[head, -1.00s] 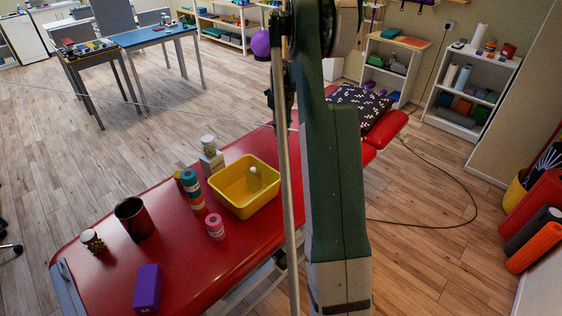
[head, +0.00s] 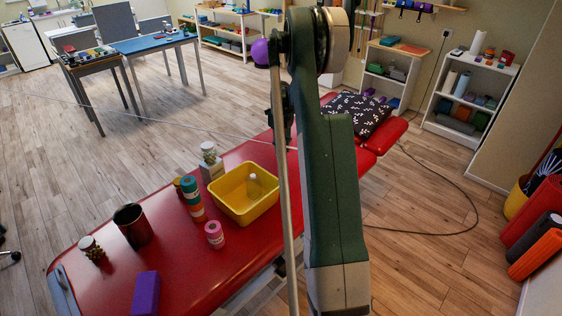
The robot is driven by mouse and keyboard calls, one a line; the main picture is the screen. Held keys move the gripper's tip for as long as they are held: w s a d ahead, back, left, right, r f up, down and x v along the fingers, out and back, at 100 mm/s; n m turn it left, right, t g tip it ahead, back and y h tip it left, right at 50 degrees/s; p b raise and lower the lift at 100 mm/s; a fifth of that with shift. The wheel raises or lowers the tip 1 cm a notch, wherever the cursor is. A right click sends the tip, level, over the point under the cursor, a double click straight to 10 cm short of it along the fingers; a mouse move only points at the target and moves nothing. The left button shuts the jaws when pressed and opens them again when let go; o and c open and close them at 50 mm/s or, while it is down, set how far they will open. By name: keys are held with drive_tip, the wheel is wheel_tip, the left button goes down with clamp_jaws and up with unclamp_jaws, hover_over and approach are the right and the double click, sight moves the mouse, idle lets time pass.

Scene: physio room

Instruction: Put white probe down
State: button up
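I cannot make out a white probe in the head view. My gripper is not in view; only my green and grey arm shows, upright in the middle of the picture, and it hides part of what lies behind it. A red treatment table (head: 196,262) runs from the lower left to the upper right, behind my arm. On it stands a yellow tub (head: 233,208) with a small pale bottle (head: 254,186) in it.
Beside the tub stand a white-lidded jar (head: 209,152) on a pale box, stacked teal and orange rolls (head: 193,200) and a pink roll (head: 214,235). Nearer are a dark cup (head: 133,226), a small jar (head: 92,249) and a purple block (head: 146,293). A patterned pillow (head: 357,112) lies at the far end.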

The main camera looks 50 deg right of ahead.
sight(281, 141)
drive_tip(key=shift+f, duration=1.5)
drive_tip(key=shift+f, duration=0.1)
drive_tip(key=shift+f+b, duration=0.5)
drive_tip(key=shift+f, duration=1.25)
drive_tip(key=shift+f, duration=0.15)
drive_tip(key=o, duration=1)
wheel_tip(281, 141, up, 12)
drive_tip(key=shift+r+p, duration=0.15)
drive_tip(key=shift+p, duration=0.75)
